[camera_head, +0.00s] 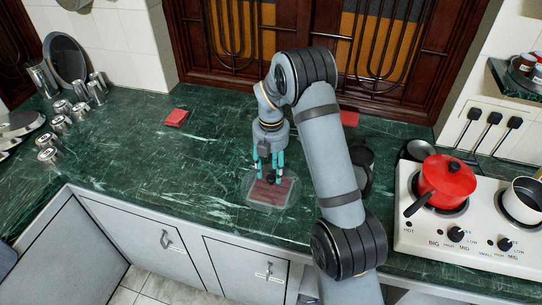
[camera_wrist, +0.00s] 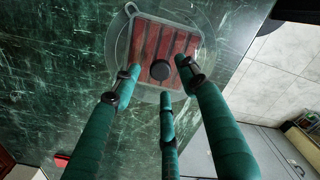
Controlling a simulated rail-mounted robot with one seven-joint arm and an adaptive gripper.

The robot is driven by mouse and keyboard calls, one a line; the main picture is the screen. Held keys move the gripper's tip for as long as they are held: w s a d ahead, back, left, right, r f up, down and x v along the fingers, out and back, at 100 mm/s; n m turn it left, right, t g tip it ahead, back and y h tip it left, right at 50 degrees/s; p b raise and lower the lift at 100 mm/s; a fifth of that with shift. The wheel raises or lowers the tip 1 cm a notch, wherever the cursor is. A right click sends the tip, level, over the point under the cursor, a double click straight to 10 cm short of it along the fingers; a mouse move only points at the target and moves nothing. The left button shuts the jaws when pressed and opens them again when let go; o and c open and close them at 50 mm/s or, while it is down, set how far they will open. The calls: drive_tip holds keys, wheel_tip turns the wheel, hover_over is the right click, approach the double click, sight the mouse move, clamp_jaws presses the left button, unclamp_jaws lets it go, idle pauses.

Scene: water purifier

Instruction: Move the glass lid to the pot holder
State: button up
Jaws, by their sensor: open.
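The glass lid (camera_head: 252,199) is a clear disc with a black knob, lying on the pot holder (camera_head: 285,187) on the green counter, below my gripper (camera_head: 268,172). In the wrist view, the lid (camera_wrist: 160,72) shows its black knob, and its clear rim reaches beyond the pot holder (camera_wrist: 177,36), a square of red-brown slats in a grey frame. My gripper (camera_wrist: 161,78) has teal fingers, spread apart around the knob in that view and holding nothing. I cannot tell the exact gap between fingertips and lid.
A white stove (camera_head: 425,238) with a red pot (camera_head: 447,178) stands at the right. Metal canisters (camera_head: 60,125) stand at the far left. A red block (camera_head: 176,118) lies at the back. The counter left of the lid (camera_head: 180,165) is clear. The front edge is close to the lid.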

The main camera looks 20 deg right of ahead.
sight(271, 177)
wheel_tip(271, 177, up, 9)
drive_tip(key=shift+r, duration=0.15)
idle(0.4)
wheel_tip(271, 177, down, 12)
drive_tip(key=shift+s+f, duration=0.1)
drive_tip(key=shift+f, duration=0.15)
drive_tip(key=shift+r, duration=1.8)
